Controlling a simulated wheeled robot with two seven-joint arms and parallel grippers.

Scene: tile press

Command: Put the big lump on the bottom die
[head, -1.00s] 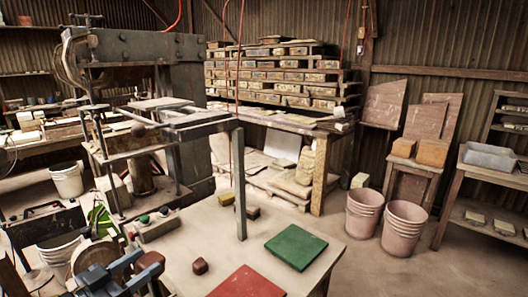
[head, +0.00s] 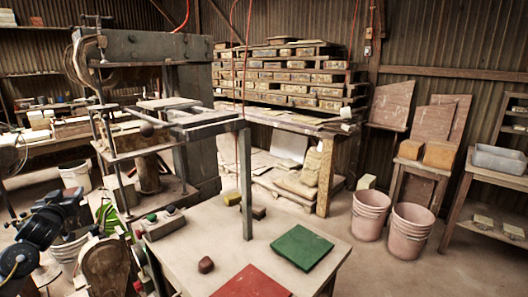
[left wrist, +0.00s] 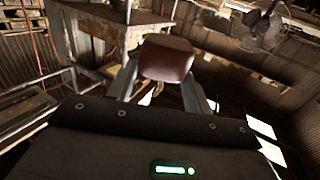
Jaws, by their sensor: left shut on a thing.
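My left gripper (left wrist: 164,73) is shut on a reddish-brown lump (left wrist: 166,56), which sits between its two fingers in the left wrist view. In the head view my left arm's dark wrist (head: 45,225) is at the lower left, left of the table; the held lump cannot be made out there. The press (head: 150,75) stands at the back left, with a flat plate (head: 163,104) and a metal frame. I cannot tell for sure which part is the bottom die. A smaller dark red lump (head: 206,264) lies on the table. My right gripper is not in view.
Pink buckets (head: 411,230) stand right.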

